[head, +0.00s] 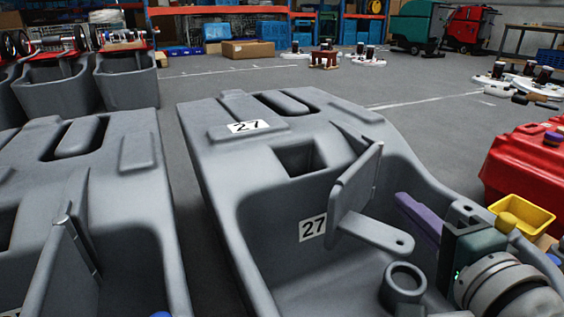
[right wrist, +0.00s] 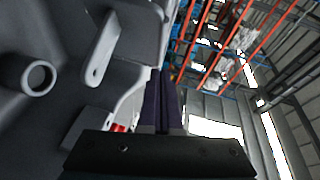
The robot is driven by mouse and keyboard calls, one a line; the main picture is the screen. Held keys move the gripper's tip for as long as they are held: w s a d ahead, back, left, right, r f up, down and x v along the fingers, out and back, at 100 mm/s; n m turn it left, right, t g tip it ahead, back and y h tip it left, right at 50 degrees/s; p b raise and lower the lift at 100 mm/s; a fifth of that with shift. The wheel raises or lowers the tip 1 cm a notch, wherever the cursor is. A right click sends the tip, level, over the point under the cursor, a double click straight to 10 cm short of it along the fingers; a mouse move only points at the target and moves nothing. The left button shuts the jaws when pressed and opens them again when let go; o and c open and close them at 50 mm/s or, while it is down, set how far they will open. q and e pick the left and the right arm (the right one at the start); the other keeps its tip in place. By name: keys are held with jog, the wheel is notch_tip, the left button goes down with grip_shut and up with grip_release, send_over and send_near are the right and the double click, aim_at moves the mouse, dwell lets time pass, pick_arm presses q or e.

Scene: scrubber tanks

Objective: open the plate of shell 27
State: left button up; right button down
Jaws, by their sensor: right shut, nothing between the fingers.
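Shell 27 (head: 225,155) is a grey moulded tank with "27" labels on its top and inner wall. Its grey plate (head: 357,188) stands upright, slightly tilted, beside the square opening. A flat tab (head: 375,233) with a hole sticks out from the plate's lower part. In the right wrist view the tab (right wrist: 103,50) is left of my fingers. My right gripper (head: 402,200), with purple fingers, is shut and empty, right of the plate and apparently apart from it. Its fingers (right wrist: 161,75) lie together in the right wrist view. My left gripper is not in view.
A round grey pipe stub (head: 403,283) rises inside the shell below the tab. A similar grey shell (head: 130,210) stands close on the left. A red case (head: 525,165) and a yellow bin (head: 522,215) are at the right. Open floor lies behind.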

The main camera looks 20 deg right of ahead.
aim_at(337, 181)
jog(key=x, duration=0.6)
jog(key=shift+d+r, duration=0.1)
jog(key=shift+w+a+f+b, duration=0.35)
jog(key=shift+w+a+b, duration=0.2)
jog(key=shift+w+a, duration=0.25)
jog(key=shift+w+a+f, duration=0.1)
jog(key=shift+w+a, duration=0.25)
jog(key=shift+w, duration=0.15)
jog(key=w+a, duration=0.2)
jog(key=w, duration=0.1)
jog(key=shift+w+a, duration=0.25)
jog(key=shift+a, duration=0.05)
jog(key=shift+w+a, duration=0.2)
jog(key=shift+w, duration=0.15)
jog(key=shift+s, duration=0.15)
